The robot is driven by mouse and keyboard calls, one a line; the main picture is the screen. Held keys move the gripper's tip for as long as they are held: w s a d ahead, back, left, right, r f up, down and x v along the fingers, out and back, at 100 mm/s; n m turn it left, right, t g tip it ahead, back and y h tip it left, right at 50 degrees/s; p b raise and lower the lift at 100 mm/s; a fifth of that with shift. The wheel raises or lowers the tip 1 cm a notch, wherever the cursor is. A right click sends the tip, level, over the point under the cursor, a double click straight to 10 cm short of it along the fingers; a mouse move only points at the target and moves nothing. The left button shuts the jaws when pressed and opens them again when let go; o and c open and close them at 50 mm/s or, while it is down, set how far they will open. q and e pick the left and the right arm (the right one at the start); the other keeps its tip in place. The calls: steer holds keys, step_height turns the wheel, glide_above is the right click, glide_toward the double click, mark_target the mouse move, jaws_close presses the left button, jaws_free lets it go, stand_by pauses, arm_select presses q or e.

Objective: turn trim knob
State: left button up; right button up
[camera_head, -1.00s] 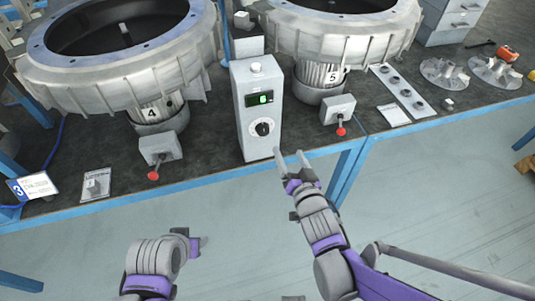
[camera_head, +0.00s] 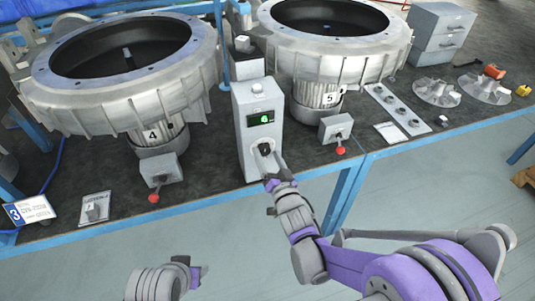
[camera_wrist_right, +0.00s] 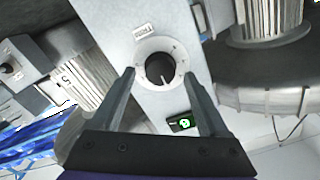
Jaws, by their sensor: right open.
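The trim knob (camera_wrist_right: 160,69) is a round black knob with a pale pointer line, set in a white dial ring on the front of a grey control box (camera_head: 246,131). In the head view the knob (camera_head: 265,148) is partly covered by my right gripper (camera_head: 269,160). In the right wrist view my right gripper (camera_wrist_right: 165,90) is open, one finger on each side of the dial. I cannot tell whether the fingers touch the box. A small green-lit display (camera_head: 261,119) sits above the knob. My left gripper (camera_head: 200,275) shows low in the head view, its jaws unclear.
Switch boxes with red-tipped levers (camera_head: 163,178) (camera_head: 336,129) stand on both sides near the blue bench edge (camera_head: 215,203). The floor in front is clear.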

steer(key=shift+w+a, duration=0.1)
steer(key=shift+w, duration=0.2)
jaws_close()
stand_by(0.5)
